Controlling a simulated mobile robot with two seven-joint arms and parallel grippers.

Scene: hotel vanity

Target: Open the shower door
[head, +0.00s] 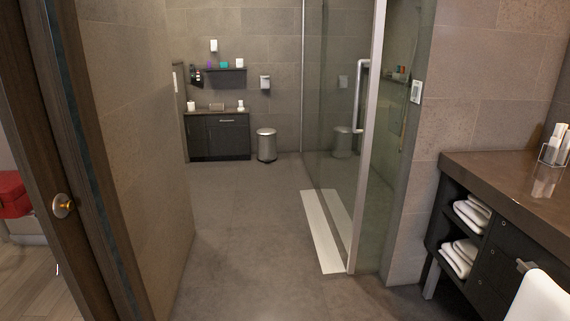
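The shower door (340,110) is a glass panel with a pale metal frame edge (368,150), standing right of the middle in the head view. A vertical bar handle (360,97) is fixed near that edge. The door looks shut or nearly shut against the wall on the right, but I cannot tell for certain. Neither of my grippers shows in this view.
A brown vanity (510,185) with towels (470,213) stands at the right. A wooden door (45,130) with a brass knob (63,206) is at the left. A dark cabinet (219,136) and a bin (267,145) stand at the back. The grey floor (240,230) between is clear.

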